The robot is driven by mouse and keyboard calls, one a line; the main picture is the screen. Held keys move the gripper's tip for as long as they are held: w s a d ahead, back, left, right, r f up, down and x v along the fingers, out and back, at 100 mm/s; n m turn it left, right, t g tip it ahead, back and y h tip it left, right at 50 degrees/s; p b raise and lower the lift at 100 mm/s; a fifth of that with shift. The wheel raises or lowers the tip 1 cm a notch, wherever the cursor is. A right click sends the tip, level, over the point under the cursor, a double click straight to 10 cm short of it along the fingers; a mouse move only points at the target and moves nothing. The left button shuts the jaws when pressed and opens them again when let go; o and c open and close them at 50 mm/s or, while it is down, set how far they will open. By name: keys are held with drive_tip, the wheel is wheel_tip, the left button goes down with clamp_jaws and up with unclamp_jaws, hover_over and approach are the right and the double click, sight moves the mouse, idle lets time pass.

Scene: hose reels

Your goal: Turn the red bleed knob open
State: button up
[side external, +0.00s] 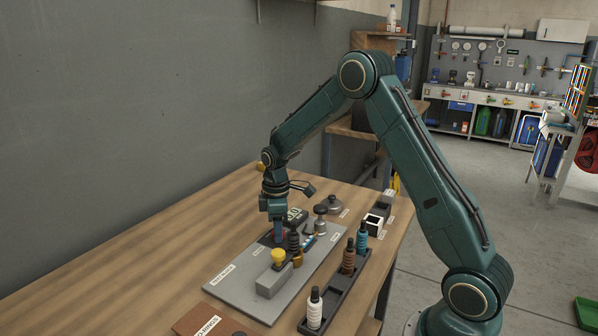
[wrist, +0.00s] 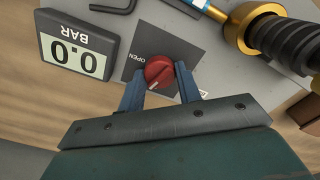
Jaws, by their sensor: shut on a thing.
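The red bleed knob (wrist: 159,71) sits on a dark square plate (wrist: 128,72) in the wrist view. A pale pointer line on the knob points to the lower left. The word OPEN is printed on the plate at the knob's upper left. My gripper (wrist: 160,76) has one blue finger on each side of the knob and is shut on it. In the side external view my gripper (side external: 279,236) points down at the grey panel (side external: 232,286), and its fingers largely hide the knob.
A pressure display (wrist: 76,45) reads 0.0 BAR, upside down in the wrist view. A brass fitting with a black ribbed hose (wrist: 272,38) is close on the right. A black tray (side external: 338,294) with several bottles stands at the panel's right. The table (side external: 165,245) left of the panel is clear.

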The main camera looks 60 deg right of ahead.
drive_tip(key=m, duration=1.4)
drive_tip(key=shift+d, duration=0.1)
idle(0.4)
drive_tip(key=o, duration=1)
drive_tip(key=shift+r, duration=0.1)
wheel_tip(320, 180, up, 14)
idle(0.5)
